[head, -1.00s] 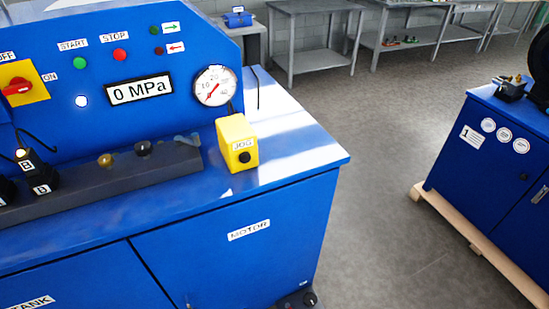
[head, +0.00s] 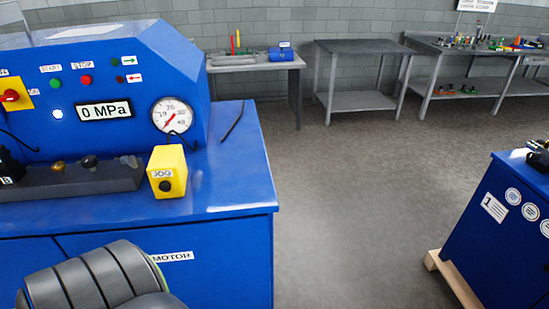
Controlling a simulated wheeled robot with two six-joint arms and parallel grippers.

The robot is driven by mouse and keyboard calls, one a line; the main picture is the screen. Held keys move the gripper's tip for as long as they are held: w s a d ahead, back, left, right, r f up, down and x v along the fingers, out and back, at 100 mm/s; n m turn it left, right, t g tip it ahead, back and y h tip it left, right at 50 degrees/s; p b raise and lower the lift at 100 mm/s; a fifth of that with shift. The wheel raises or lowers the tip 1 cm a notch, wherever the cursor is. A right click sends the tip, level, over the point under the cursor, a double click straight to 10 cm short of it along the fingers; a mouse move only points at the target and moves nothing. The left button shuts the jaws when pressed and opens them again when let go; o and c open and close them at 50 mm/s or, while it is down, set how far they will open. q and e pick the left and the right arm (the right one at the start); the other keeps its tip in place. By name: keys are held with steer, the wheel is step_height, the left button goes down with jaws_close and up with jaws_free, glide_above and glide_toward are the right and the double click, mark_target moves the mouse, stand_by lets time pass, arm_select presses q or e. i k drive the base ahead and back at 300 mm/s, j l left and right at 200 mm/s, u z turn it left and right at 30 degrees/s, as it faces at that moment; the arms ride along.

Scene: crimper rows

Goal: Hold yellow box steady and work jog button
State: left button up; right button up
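The yellow box (head: 168,171) stands upright on the blue machine's top (head: 232,185), near its front edge and right of the dark valve block. Its front face carries a JOG label and the black jog button (head: 165,186) below it. A dark grey ribbed part of my own arm shows at the bottom left, in front of the machine's MOTOR door and apart from the box. Neither gripper's fingers are in view.
The panel carries a gauge (head: 172,115) and a 0 MPa display (head: 104,110). A black cable (head: 232,122) lies on the top behind the box. The top right of the box is clear. Grey benches (head: 362,75) stand at the back; another blue machine (head: 500,220) is at right.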

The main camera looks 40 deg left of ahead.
mark_target(165, 186)
steer(key=i+l+z, duration=0.1)
steer(key=i+l, duration=0.2)
steer(key=i+l+z, duration=0.1)
steer(key=i+l, duration=0.15)
steer(key=i, duration=0.25)
steer(key=i+l, duration=0.2)
steer(key=i, duration=0.2)
steer(key=i+j+u, duration=0.1)
steer(key=i+u, duration=0.15)
steer(key=u, duration=0.15)
steer(key=i+u, duration=0.25)
steer(key=u, duration=0.15)
steer(key=i+l+u, duration=0.1)
steer(key=u, duration=0.3)
steer(key=i+l+u, duration=0.15)
steer(key=i+u, duration=0.45)
steer(key=u, duration=0.3)
steer(key=i+u, duration=0.15)
steer(key=u, duration=0.35)
steer(key=i+u, duration=0.1)
steer(key=u, duration=0.35)
steer(key=i+l+u, duration=0.15)
steer(key=u, duration=0.3)
